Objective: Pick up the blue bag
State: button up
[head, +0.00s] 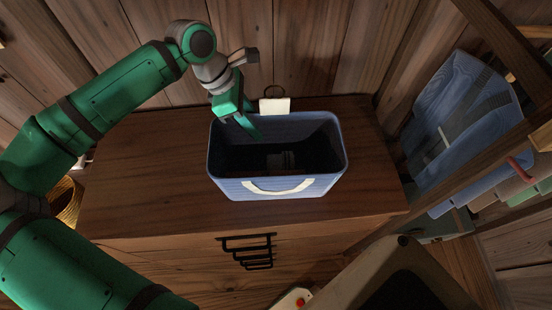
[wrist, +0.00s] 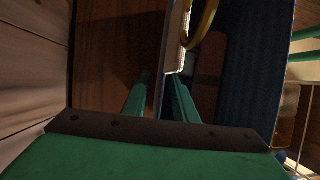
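The blue bag (head: 280,188) stands upright on a wooden cabinet, its top open and its inside dark. A cream handle shows on its front side. A pale piece (head: 275,106) with a dark loop stands at its back rim; a pale piece and a yellowish loop (wrist: 207,22) also show in the wrist view. My green gripper (head: 248,125) reaches down at the bag's back left rim, one finger over the opening. In the wrist view its fingers (wrist: 158,82) are apart, with the pale edge close between their tips. Contact with the rim cannot be told.
The wooden cabinet top (head: 150,170) is clear left and right of the bag. A plank wall rises close behind. A blue backpack-like item (head: 455,110) and rolled cloths sit on a rack at the right. A wicker basket (head: 66,198) is at the left.

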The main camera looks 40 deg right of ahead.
jog(key=x, duration=0.3)
jog(key=shift+s, duration=0.1)
grip_shut()
